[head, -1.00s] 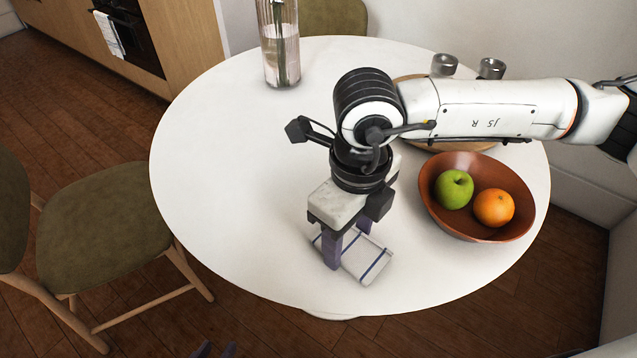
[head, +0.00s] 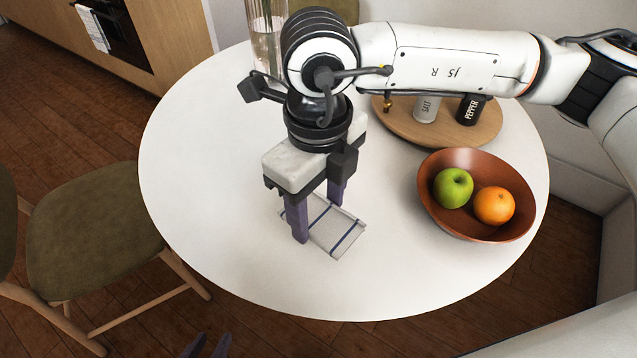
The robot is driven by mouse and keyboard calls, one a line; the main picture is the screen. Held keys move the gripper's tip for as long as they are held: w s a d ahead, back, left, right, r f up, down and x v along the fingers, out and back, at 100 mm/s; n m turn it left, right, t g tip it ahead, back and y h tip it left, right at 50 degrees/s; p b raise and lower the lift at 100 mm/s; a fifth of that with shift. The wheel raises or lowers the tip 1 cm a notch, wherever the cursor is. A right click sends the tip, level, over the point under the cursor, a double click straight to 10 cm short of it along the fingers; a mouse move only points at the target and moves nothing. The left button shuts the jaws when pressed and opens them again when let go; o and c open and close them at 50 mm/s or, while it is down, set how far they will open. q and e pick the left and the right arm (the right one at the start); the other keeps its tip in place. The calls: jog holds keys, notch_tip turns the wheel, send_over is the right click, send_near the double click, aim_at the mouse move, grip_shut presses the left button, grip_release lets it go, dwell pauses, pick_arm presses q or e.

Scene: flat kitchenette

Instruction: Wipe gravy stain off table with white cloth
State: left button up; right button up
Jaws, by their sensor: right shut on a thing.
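The white cloth (head: 338,231) has dark blue stripes and lies flat on the round white table (head: 215,200), near its front middle. My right gripper (head: 318,216) points down over the cloth's far left part, with its purple fingers shut on it. The fingers and wrist hide part of the cloth. No gravy stain shows on the visible tabletop; the area under the cloth and behind my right arm is hidden. My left gripper (head: 208,346) shows only as two purple fingertips at the bottom edge, apart and empty, below the table's front left edge.
A brown bowl (head: 436,212) with a green apple (head: 453,188) and an orange (head: 494,206) stands right of the cloth. Behind it, a wooden board (head: 408,130) holds salt and pepper shakers. A glass vase (head: 266,45) stands at the back. The table's left side is clear.

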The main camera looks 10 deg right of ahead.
jog(key=shift+r+p, duration=0.7)
jog(key=shift+r, duration=1.15)
